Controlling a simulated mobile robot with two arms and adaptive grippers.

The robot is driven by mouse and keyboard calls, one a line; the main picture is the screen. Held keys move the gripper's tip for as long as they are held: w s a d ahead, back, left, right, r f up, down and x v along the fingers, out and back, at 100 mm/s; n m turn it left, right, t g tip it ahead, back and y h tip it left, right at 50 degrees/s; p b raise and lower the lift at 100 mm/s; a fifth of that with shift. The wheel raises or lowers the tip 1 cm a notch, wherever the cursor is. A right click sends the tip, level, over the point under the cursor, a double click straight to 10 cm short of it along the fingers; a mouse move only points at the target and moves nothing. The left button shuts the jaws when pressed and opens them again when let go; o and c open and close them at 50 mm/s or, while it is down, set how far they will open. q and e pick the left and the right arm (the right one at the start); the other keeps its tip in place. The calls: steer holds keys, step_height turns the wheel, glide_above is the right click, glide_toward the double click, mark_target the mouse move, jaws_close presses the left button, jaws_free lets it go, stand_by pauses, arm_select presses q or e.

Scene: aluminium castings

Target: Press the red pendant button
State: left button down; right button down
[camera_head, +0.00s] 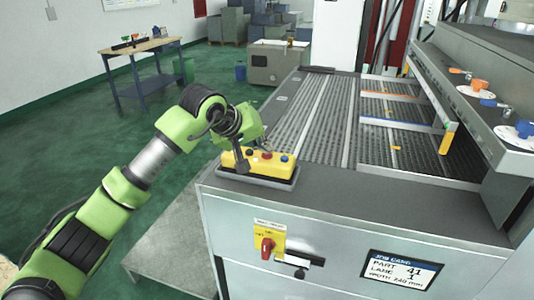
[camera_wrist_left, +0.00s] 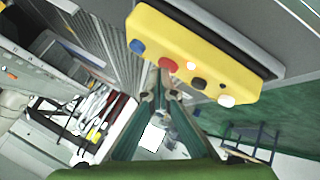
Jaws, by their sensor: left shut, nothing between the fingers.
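The yellow pendant (camera_head: 278,169) lies in a grey tray on the near left corner of the machine top. Its red button (camera_head: 267,155) shows between a blue button (camera_head: 284,157) and the darker ones. My left gripper (camera_head: 243,167) points down in front of the pendant's left part, shut and empty, left of the red button in the head view. In the left wrist view the pendant (camera_wrist_left: 215,45) fills the top, and the red button (camera_wrist_left: 167,64) appears just beyond the fingertips (camera_wrist_left: 162,80). I cannot tell whether they touch the pendant. My right gripper is not in view.
A red rotary switch (camera_head: 267,246) on a yellow plate and a screen (camera_head: 401,270) sit on the machine's front. Blue and orange knobs (camera_head: 479,84) line the right-hand panel. A workbench (camera_head: 145,62) stands far left. Green floor is open on the left.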

mark_target(265, 156)
arm_select(q)
steer(key=shift+r+p, duration=0.3)
steer(key=shift+r, duration=0.55)
steer(key=shift+r+p, duration=1.25)
steer(key=shift+r, duration=1.25)
